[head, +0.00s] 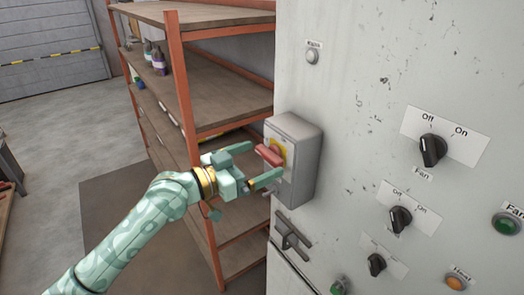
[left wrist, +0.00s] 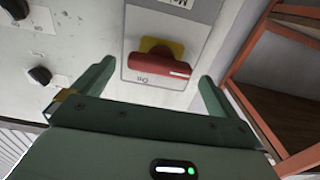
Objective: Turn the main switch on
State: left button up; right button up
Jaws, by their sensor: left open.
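The main switch is a red rotary handle (head: 269,155) on a yellow plate (head: 277,148), on the side of a grey box (head: 305,155) fixed to the cabinet. In the left wrist view the red handle (left wrist: 158,65) lies crosswise, with a white mark near its right end. An upside-down "On" label (left wrist: 145,79) shows below it on the grey plate. My left gripper (head: 266,160) is open, its fingers on either side of the handle. In the left wrist view a gap shows between each finger and the handle. My right gripper is not in view.
The pale cabinet (head: 360,120) carries black fan knobs (head: 432,150), a green button (head: 506,223) and an orange button (head: 456,282). A latch handle (head: 290,235) sits below the switch box. An orange-framed shelf (head: 185,95) stands close behind my left gripper.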

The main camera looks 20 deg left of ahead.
pick_arm(q)
jog(key=shift+x, duration=1)
jog(key=c, duration=1)
